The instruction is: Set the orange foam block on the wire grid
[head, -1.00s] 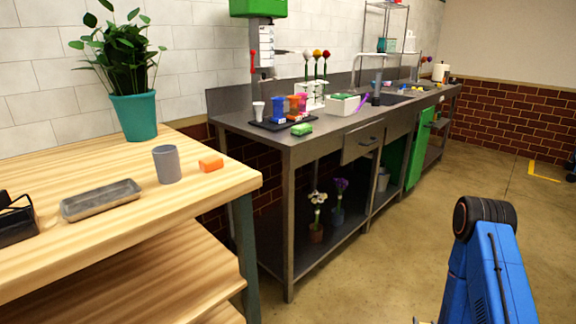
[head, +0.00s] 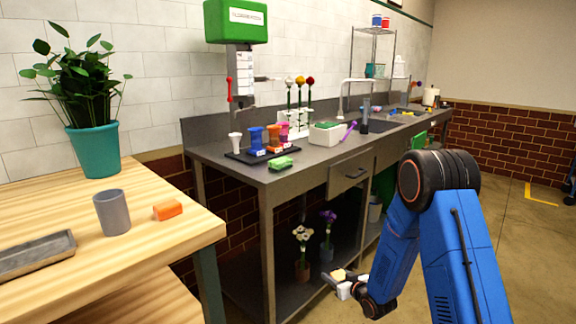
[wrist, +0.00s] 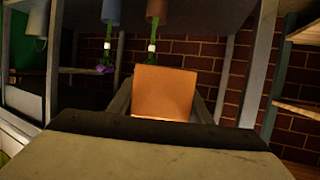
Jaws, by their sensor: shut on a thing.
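My gripper (head: 346,288) is low in the head view, in front of the grey bench's lower shelf. It is shut on an orange foam block (wrist: 165,92), whose flat face shows between the fingers in the wrist view. In the head view the held block (head: 339,275) looks small and paler, yellow-orange. Another small orange block (head: 168,210) lies on the wooden table, next to the grey cup. I cannot make out a wire grid for certain in either view.
The wooden table (head: 150,245) holds a grey cup (head: 112,212), a plant (head: 93,150) and a metal tray (head: 35,255). The grey bench (head: 300,175) carries coloured cups, a green block (head: 280,163) and a white box (head: 327,133). Potted flowers stand on its lower shelf. Floor at right is open.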

